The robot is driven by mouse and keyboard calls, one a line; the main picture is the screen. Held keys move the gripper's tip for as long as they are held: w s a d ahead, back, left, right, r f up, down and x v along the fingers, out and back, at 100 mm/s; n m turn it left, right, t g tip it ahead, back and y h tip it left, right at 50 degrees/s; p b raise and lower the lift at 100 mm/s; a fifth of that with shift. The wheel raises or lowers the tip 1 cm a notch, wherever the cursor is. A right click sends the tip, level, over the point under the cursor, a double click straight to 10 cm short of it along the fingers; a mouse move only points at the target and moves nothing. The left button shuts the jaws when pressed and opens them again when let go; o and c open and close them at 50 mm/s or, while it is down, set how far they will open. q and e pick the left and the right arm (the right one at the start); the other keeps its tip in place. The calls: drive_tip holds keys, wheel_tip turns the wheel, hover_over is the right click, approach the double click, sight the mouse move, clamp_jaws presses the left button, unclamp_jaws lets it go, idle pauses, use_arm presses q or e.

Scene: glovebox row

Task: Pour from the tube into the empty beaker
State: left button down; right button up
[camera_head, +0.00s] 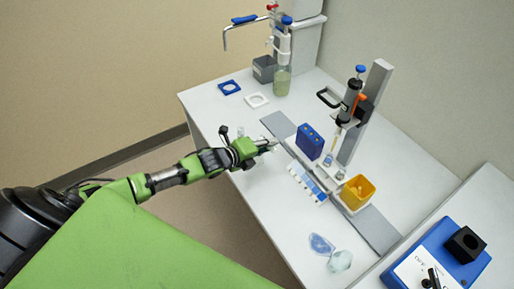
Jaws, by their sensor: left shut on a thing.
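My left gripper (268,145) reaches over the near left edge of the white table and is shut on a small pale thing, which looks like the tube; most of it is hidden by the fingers. Two small glass vessels lie or stand near the table's front edge: a bluish one (319,243) and a clearer one (340,261), side by side. They look like beakers; I cannot tell surely which is empty. The gripper is well apart from both, farther back and left. My right gripper is not in view.
A blue block with holes (309,142), a white-and-blue rack (306,184) and a yellow container (357,192) stand beside a grey dispenser stand (366,112). A bottle with a pump (282,80) stands at the back. A blue device (432,262) is at lower right.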

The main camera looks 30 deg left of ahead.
use_arm(q)
drive_tip(key=shift+f+n+h+b, duration=0.3)
drive_tip(key=shift+h+b, duration=0.1)
drive_tip(key=shift+b, duration=0.45)
idle(1.1)
drive_tip(key=shift+r+n+h+b, duration=0.3)
drive_tip(key=shift+n+b, duration=0.1)
drive_tip(key=shift+b, duration=0.05)
idle(1.5)
